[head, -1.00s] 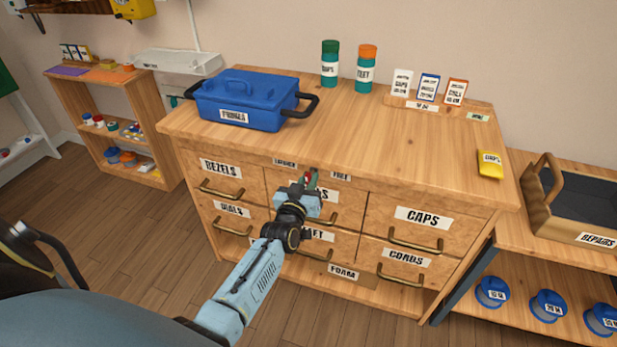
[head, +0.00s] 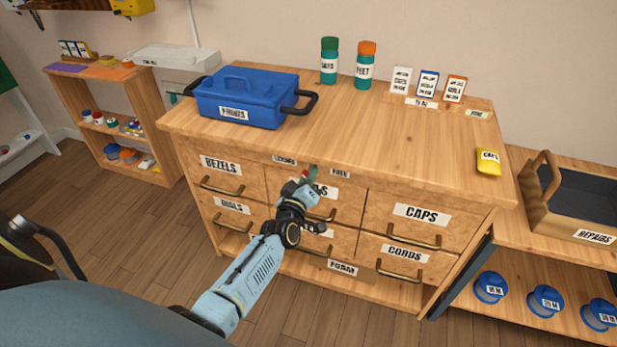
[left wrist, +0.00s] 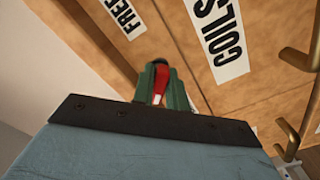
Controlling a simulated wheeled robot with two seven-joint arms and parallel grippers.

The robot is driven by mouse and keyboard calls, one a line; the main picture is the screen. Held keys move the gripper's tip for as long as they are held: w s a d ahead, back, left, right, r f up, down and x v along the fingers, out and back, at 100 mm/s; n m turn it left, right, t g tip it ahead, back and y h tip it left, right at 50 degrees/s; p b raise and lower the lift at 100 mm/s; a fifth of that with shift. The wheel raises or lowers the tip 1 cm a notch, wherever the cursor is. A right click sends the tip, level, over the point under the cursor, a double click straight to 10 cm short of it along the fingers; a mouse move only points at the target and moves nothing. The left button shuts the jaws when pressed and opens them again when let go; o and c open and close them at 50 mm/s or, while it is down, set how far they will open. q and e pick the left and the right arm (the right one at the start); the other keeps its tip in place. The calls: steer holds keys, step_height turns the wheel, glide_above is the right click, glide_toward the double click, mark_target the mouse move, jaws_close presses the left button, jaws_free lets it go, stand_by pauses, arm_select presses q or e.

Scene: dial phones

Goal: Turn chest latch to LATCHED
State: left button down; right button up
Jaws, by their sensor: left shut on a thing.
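The chest latch (head: 306,174) is a small red lever at the top middle of the wooden drawer chest (head: 420,140), between two small labels. The right label reads FREE (head: 340,173); the left label (head: 285,159) is too small to read surely. My left gripper (head: 312,172) is at the latch, mostly covering it in the head view. In the left wrist view, the green fingers (left wrist: 164,88) are shut on the red lever (left wrist: 160,80), one on each side, below its grey round end. The FREE label (left wrist: 122,15) is close by. The lever's exact angle is hard to tell.
Drawers with brass handles surround the latch; the COILS label (left wrist: 215,38) is close to the gripper. A blue box (head: 243,98), two jars, cards and a yellow packet (head: 488,162) stand on top. Shelves flank the chest.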

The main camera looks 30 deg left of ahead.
stand_by(0.4)
arm_select(q)
steer(key=c, duration=1.5)
jaws_free()
steer(key=shift+s, duration=0.1)
